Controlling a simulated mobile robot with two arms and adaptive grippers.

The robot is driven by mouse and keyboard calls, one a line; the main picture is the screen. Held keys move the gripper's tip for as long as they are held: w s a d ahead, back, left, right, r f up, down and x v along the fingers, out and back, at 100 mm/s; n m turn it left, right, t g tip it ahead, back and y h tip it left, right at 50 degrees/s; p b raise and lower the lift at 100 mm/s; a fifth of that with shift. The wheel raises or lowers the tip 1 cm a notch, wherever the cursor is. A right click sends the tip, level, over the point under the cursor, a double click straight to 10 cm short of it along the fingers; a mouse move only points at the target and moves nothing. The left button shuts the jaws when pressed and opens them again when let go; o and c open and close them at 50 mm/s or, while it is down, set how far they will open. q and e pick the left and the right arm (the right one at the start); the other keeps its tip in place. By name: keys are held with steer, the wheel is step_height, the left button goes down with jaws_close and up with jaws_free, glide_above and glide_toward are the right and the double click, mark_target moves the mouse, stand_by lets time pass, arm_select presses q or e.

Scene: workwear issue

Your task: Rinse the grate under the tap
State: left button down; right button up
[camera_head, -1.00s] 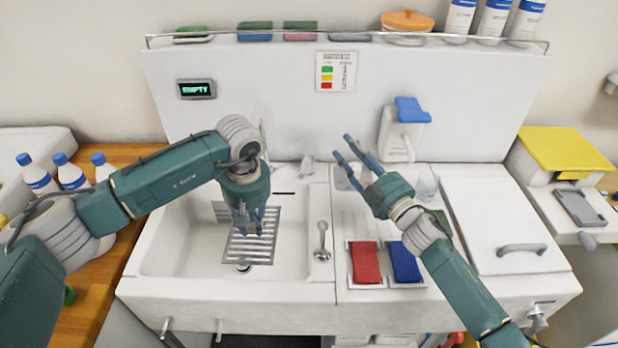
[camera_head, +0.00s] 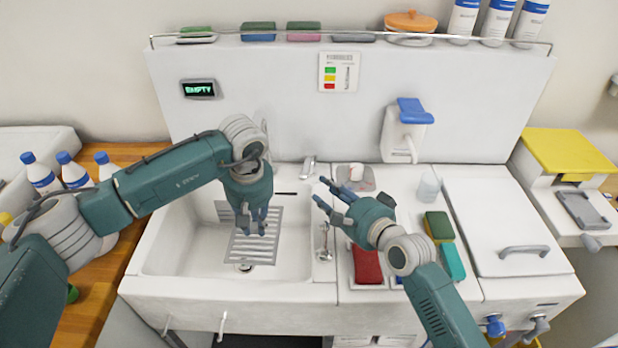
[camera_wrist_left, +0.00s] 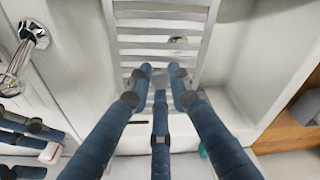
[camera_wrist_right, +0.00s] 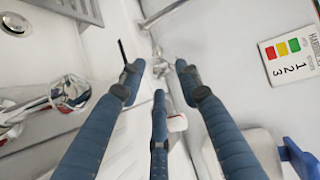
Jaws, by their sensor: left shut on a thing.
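The grate (camera_head: 247,251), a slatted metal rack, is in the white sink basin (camera_head: 180,245), tilted above the drain. My left gripper (camera_head: 251,228) is shut on its edge; the slats also show in the left wrist view (camera_wrist_left: 158,38). A chrome tap (camera_head: 309,168) stands at the basin's back right. A chrome fitting with a handle (camera_head: 323,243) is on the basin's right rim and also shows in the right wrist view (camera_wrist_right: 72,92). No water stream is visible. My right gripper (camera_head: 322,193) is open and empty, above the right rim between tap and fitting.
A red cloth (camera_head: 367,267) lies right of the basin, partly under my right arm. A clear cup (camera_head: 428,187) and sponges (camera_head: 440,227) are further right. A soap dispenser (camera_head: 404,130) hangs on the backboard. A display (camera_head: 199,89) reads EMPTY.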

mark_target(308, 164)
steer(key=x, duration=0.9)
steer(key=shift+w+a, duration=0.2)
steer(key=shift+w, duration=0.05)
jaws_close()
